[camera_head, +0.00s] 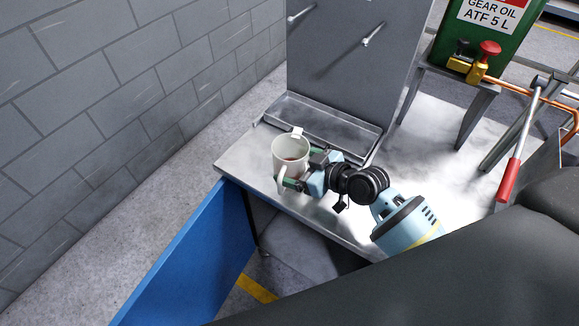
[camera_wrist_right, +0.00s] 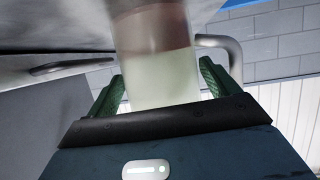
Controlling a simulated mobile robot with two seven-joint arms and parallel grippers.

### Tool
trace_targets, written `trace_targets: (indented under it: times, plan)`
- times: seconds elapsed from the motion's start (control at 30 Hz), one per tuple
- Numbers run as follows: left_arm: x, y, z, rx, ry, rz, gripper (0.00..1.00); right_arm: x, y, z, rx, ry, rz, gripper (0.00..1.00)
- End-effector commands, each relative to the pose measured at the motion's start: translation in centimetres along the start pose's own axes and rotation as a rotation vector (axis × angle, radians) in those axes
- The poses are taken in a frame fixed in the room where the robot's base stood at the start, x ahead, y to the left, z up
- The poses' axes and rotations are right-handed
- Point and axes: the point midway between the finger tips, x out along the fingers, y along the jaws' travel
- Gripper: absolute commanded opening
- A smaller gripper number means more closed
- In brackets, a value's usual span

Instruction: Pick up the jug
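The cream-white jug (camera_head: 289,150) is upright at the left end of the metal bench top, with its handle toward the lower left and its spout toward the back. In the right wrist view the jug (camera_wrist_right: 160,70) fills the space between the two fingers (camera_wrist_right: 160,82), with little or no gap. I cannot tell whether the fingers press on it, nor whether its base rests on the bench. My left gripper is not in view.
The metal bench (camera_head: 245,150) has a trough (camera_head: 320,128) and an upright grey panel (camera_head: 345,60) behind the jug. A green gear oil can (camera_head: 500,45) stands on a raised stand at the right. A red-handled lever (camera_head: 508,180) is farther right. A blue panel (camera_head: 200,255) is in front.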

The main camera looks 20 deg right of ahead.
Motion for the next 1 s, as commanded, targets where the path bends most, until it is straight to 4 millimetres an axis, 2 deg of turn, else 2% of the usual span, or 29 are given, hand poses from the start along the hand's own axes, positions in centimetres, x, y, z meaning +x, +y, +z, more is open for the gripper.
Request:
trace_targets:
  times: [0.03, 0.3, 0.67, 1.0]
  plan:
    - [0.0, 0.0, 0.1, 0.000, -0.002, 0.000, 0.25, 0.0, 0.0, 0.0, 0.000, 0.000, 0.000, 0.81]
    - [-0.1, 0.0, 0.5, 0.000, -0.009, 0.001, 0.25, 0.0, 0.0, 0.0, 0.000, 0.000, 0.000, 0.46]
    - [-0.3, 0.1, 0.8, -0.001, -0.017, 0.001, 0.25, -0.1, 0.1, -0.2, -0.001, 0.003, 0.001, 0.46]
    - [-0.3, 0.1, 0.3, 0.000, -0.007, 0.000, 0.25, -0.7, 0.1, -1.8, -0.003, 0.004, 0.000, 0.46]
